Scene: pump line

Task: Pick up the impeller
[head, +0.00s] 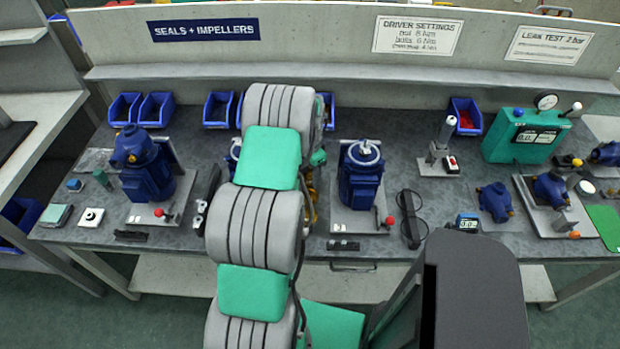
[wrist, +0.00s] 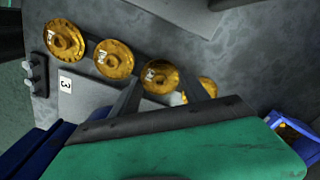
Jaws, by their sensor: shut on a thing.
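Several brass impellers with white labels lie in a row in the wrist view. My gripper (wrist: 157,78) has its two dark fingers on either side of the third impeller from the left (wrist: 160,75) and is shut on it. I cannot tell whether it is clear of the surface. The first impeller (wrist: 65,39) and second impeller (wrist: 113,59) are to its left. Another impeller (wrist: 203,89) is partly hidden behind the right finger. In the head view my arm hides the gripper; only a sliver of brass (head: 309,205) shows beside it.
Blue pump motors stand on plates left (head: 147,180) and right (head: 359,180) of my arm. Blue bins (head: 156,110) line the bench's back. A green tester (head: 522,140) stands at right. In the wrist view a blue bin (wrist: 300,140) is at right.

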